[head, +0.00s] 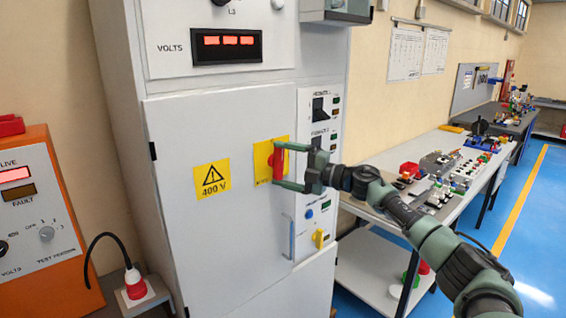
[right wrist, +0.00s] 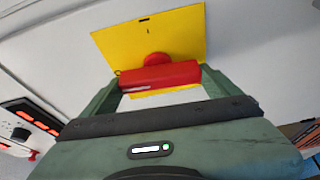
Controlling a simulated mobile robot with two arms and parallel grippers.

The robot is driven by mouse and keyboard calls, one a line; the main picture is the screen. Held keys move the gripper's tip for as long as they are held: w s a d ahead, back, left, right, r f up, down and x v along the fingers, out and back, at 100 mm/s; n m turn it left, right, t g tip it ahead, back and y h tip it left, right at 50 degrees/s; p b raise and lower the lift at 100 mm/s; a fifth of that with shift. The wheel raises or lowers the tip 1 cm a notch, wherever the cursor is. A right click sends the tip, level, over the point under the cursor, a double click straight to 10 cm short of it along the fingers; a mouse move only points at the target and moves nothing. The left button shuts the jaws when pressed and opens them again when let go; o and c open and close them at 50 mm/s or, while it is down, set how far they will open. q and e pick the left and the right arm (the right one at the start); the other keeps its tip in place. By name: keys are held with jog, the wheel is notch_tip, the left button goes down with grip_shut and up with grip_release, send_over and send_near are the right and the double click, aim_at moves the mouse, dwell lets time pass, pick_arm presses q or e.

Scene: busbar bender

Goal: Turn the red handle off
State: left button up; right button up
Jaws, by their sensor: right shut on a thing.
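The red handle (head: 278,163) sits on a yellow plate (head: 262,170) on the door of the grey cabinet (head: 215,240). In the head view the handle stands upright, partly behind my gripper. My right gripper (head: 281,167) reaches in from the right and is shut on the red handle, one finger at each end of it. In the right wrist view the handle (right wrist: 158,76) lies across between the two green fingers (right wrist: 160,88), in front of the yellow plate (right wrist: 150,42). My left gripper is not in view.
A yellow 400 V warning label (head: 212,179) is left of the handle. A panel with switches and a yellow knob (head: 319,238) is to the right. An orange test box (head: 40,220) stands at left, and a cluttered workbench (head: 425,190) at right.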

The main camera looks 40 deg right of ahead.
jog(key=shift+n, duration=0.5)
jog(key=o, duration=1.8)
jog(key=shift+s+d+f+g, duration=0.25)
jog(key=shift+s+d+g, duration=0.05)
jog(key=shift+s, duration=0.1)
jog(key=b+v, duration=0.4)
jog(key=v, duration=0.2)
jog(key=shift+s+r, duration=0.2)
jog(key=shift+s, duration=0.2)
jog(key=shift+d, duration=0.1)
